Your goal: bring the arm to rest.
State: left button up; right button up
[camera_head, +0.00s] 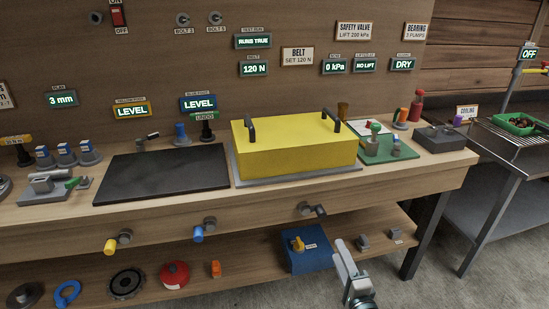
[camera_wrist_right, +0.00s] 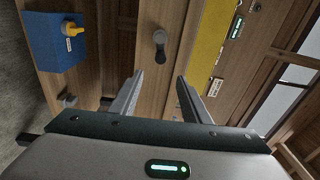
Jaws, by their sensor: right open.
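My right gripper (camera_head: 350,265) shows at the lower middle of the head view, in front of the bench's lower shelf. It is open, and nothing is between its fingers. In the right wrist view its two fingers (camera_wrist_right: 158,95) stand apart and point toward the bench front, with a dark knob (camera_wrist_right: 160,46) on the bench front beyond them. My left gripper is out of view.
The wooden bench (camera_head: 240,219) carries a yellow box (camera_head: 290,155) with dark handles and a black mat (camera_head: 160,174). The lower shelf holds a blue box (camera_head: 308,262) and a red round thing (camera_head: 174,275). A metal side table (camera_head: 500,170) stands right; grey floor is free between.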

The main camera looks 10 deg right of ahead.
jog(key=s+a+f+n+g+y, duration=0.1)
jog(key=s+a+f+n+g, duration=0.15)
jog(key=f, duration=0.55)
jog(key=s+a+f+n+g, duration=0.2)
jog(key=s+a+f+n, duration=0.15)
jog(key=f, duration=0.45)
jog(key=s+a+f+n+g+y, duration=0.15)
jog(key=s+f+n, duration=0.25)
jog(key=f, duration=0.5)
jog(key=s+a+f+n+g, duration=0.2)
jog(key=s+f+n, duration=0.3)
jog(key=s+f, duration=0.4)
jog(key=s+a+f+n+g, duration=0.2)
jog(key=s+f+n+g, duration=0.2)
jog(key=s+f, duration=0.6)
jog(key=s+n, duration=0.1)
jog(key=s, duration=0.3)
jog(key=shift+a+n+g, duration=0.25)
jog(key=shift+n+g, duration=0.05)
jog(key=shift+h, duration=0.25)
